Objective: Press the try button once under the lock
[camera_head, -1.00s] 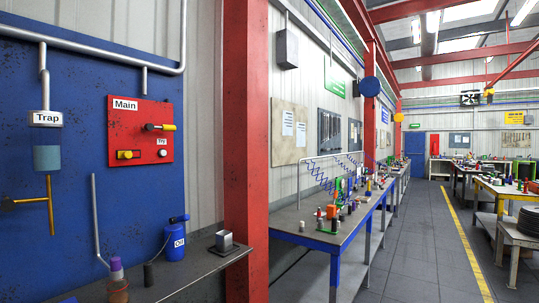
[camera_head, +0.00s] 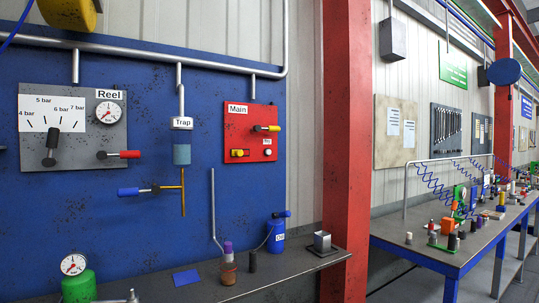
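The red panel labelled Main (camera_head: 238,131) hangs on the blue wall board, right of centre-left. A small pale round button (camera_head: 267,153) sits at its lower right under a small label, too small here to read. Above it is a handle with a yellow and a red end (camera_head: 266,128), lying sideways. A small yellow part (camera_head: 238,153) with a dark piece sits at the lower left of the panel. I cannot tell which part is the lock. Neither of my grippers shows in this view.
A grey Reel panel (camera_head: 72,150) with gauge and levers and the Trap unit (camera_head: 182,152) are to the left. The shelf below holds a blue can (camera_head: 276,237), a brown bottle (camera_head: 228,270) and a green gauge unit (camera_head: 79,287). A red column (camera_head: 345,160) stands to the right.

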